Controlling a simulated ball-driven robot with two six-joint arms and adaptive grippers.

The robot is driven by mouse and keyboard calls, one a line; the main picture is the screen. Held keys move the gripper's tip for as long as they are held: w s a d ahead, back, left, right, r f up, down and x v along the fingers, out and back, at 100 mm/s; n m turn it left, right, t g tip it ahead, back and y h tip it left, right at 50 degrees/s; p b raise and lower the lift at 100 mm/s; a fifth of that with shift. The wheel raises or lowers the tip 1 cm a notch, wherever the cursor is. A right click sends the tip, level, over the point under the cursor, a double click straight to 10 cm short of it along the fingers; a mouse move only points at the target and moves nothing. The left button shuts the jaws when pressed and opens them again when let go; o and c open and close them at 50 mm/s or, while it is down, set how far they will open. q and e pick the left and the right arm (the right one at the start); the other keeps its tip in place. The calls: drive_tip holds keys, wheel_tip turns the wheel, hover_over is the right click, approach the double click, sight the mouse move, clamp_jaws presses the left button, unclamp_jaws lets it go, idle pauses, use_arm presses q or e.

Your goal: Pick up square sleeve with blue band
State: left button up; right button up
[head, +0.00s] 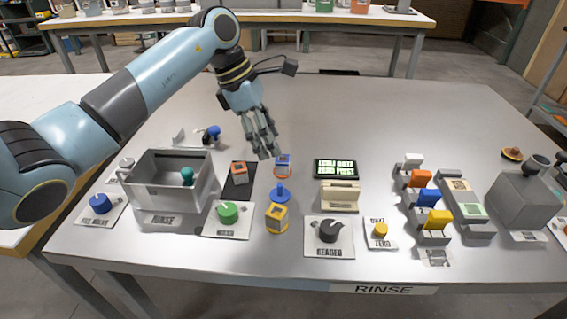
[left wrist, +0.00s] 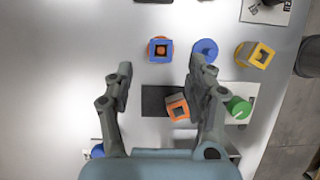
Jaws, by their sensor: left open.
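The square sleeve with blue band (head: 283,160) sits upright around an orange peg, with an orange round base under it, near the middle of the table. It also shows in the left wrist view (left wrist: 152,49), with the orange peg inside its opening. My left gripper (head: 264,148) is open and empty, fingers pointing down, just to the left of and behind the blue-banded sleeve. In the left wrist view my left gripper (left wrist: 160,70) has its fingertips apart, with the sleeve just beyond the gap between them. My right gripper is not in view.
An orange-banded sleeve (head: 239,168) stands on a dark pad to the left. An empty blue peg (head: 280,191) and a yellow-banded sleeve (head: 276,212) are in front. A grey rinse bin (head: 170,197) stands left, a display (head: 336,169) right. Table behind is clear.

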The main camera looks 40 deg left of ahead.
sight(278, 158)
use_arm(q)
drive_tip(key=x, duration=0.6)
drive_tip(key=shift+s+a+f, duration=0.1)
drive_tip(key=shift+c, duration=0.3)
drive_tip(key=c, duration=0.9)
